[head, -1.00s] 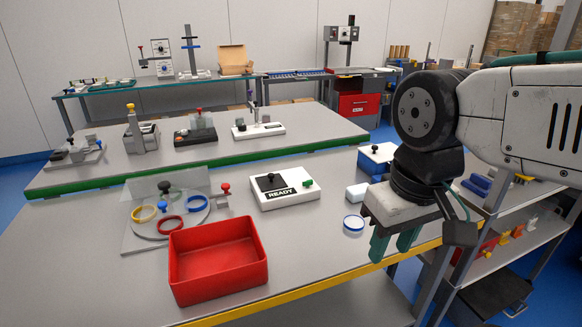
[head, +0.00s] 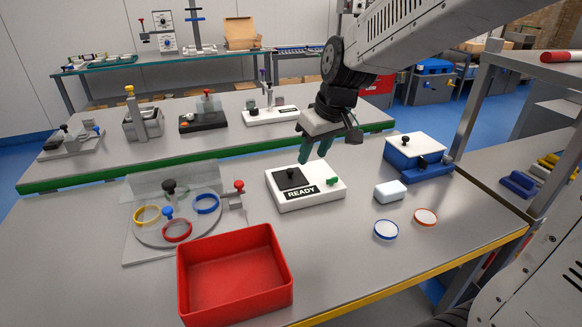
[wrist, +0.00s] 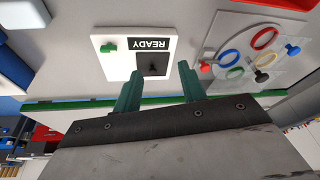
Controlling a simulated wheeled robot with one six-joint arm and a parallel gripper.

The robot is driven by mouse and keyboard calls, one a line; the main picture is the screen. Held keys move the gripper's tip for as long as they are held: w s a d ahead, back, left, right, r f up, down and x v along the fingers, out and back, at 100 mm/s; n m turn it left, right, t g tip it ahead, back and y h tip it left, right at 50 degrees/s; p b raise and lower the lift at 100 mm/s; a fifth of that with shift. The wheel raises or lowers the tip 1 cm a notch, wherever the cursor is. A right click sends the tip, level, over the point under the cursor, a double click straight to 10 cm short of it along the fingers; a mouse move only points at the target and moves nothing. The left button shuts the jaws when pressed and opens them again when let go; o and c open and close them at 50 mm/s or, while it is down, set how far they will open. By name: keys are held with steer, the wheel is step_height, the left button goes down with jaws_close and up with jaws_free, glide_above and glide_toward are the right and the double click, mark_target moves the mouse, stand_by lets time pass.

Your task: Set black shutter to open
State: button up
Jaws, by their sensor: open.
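The black shutter (head: 291,179) is a dark square plate with a small black knob, on the white box (head: 318,197) marked READY. A green knob (head: 333,181) sits on the box's right part. My gripper (head: 316,150) is open and empty, above and behind the box, its fingers pointing down. In the wrist view the black shutter (wrist: 152,66) lies just beyond and between the open green fingers (wrist: 158,88), apart from them. The green knob shows there too (wrist: 109,46). What lies under the shutter is hidden.
A red tray (head: 235,277) stands in front. A round fixture with coloured rings (head: 177,230) is at left. A white block (head: 390,191), two small round lids (head: 386,229) and a blue box with a white lid (head: 418,160) are at right. The middle front is free.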

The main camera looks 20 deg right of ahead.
steer(key=n, duration=0.1)
glide_toward(290, 170)
steer(key=shift+t, duration=0.5)
steer(key=x, duration=0.8)
steer(key=shift+s+f, duration=0.25)
steer(key=shift+f, duration=0.25)
